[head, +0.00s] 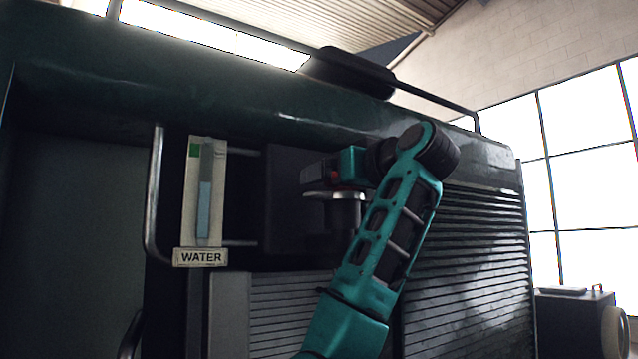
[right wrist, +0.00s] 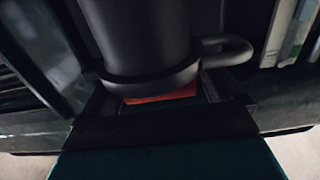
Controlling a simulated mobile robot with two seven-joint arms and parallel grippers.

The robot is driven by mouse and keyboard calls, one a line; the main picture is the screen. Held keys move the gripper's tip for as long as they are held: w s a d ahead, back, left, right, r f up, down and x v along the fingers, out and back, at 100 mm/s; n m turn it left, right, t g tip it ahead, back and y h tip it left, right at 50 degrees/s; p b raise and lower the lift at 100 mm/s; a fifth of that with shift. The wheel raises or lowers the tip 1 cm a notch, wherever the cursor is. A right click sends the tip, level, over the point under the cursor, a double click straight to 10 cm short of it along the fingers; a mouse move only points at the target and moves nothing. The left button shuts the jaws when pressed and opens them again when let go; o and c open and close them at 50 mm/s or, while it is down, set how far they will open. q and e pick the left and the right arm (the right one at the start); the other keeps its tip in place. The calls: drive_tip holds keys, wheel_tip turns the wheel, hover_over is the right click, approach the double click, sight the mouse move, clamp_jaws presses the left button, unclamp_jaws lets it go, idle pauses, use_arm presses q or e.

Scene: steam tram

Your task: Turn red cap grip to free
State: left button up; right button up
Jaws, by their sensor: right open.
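The red cap grip shows as a small red patch (right wrist: 160,97) in the right wrist view, below a dark round collar. My right gripper (head: 318,172) reaches in from the right, just above a round metal flange (head: 335,195). It is open, with its jaws on either side of the red patch. I cannot tell whether they touch it. My left gripper is not in view.
A water gauge (head: 204,190) with a WATER plate (head: 201,257) stands to the left of my gripper, beside a curved metal handrail (head: 155,200). A dark box (head: 285,205) sits just behind the gripper. A louvred panel (head: 470,260) is at the right.

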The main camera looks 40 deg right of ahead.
drive_tip(key=shift+w, duration=0.2)
drive_tip(key=shift+s+r, duration=0.1)
drive_tip(key=shift+c, duration=0.4)
drive_tip(key=c, duration=0.9)
